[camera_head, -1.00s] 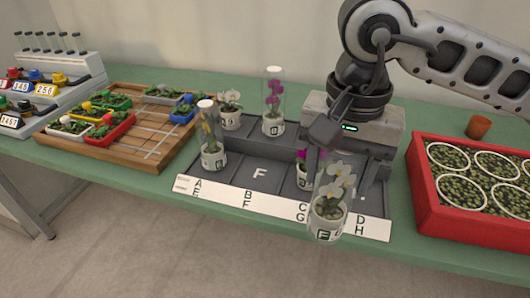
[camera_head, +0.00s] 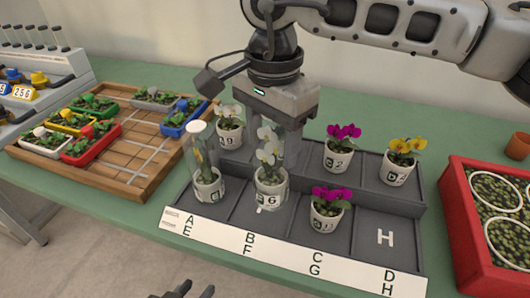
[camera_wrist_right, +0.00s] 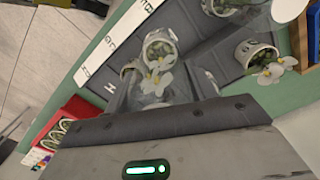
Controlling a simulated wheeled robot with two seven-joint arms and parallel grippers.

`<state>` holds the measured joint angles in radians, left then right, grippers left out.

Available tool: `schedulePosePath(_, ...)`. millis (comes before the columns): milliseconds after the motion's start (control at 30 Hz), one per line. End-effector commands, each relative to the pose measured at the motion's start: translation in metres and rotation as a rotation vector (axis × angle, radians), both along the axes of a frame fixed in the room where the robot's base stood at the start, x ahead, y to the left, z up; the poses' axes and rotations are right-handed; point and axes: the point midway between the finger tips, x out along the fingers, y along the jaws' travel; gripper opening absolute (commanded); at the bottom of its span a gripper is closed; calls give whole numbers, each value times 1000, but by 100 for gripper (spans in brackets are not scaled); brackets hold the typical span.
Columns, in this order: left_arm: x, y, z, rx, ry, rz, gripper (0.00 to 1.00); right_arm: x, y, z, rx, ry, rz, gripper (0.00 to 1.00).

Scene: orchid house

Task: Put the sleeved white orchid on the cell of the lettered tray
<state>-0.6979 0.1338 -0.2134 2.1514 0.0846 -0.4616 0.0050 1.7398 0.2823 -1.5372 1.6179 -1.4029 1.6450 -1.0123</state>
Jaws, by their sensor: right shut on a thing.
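The sleeved white orchid (camera_head: 270,184) is a white-flowered plant in a white pot inside a clear sleeve. My right gripper (camera_head: 282,140) is shut on it from behind.
The magenta orchid (camera_head: 327,212) stands at right. White (camera_head: 229,128), magenta (camera_head: 338,155) and yellow (camera_head: 398,170) plants occupy the back row. A red crate (camera_head: 459,225) stands right, a wooden tray (camera_head: 135,178) left.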

Motion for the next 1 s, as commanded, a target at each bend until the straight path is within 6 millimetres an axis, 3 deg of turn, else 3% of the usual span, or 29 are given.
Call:
schedulePosePath(367,7,1,6,9,-15,-3,36,21,11,-28,-1,-1,0,15)
schedulePosePath(567,6,2,11,22,-13,-7,36,21,10,-56,0,0,1,15)
schedulePosePath(967,4,1,1,18,-5,-8,36,22,10,-64,1,-2,0,15)
schedulePosePath(1000,4,1,3,18,-4,-7,36,21,10,-62,1,-2,0,67)
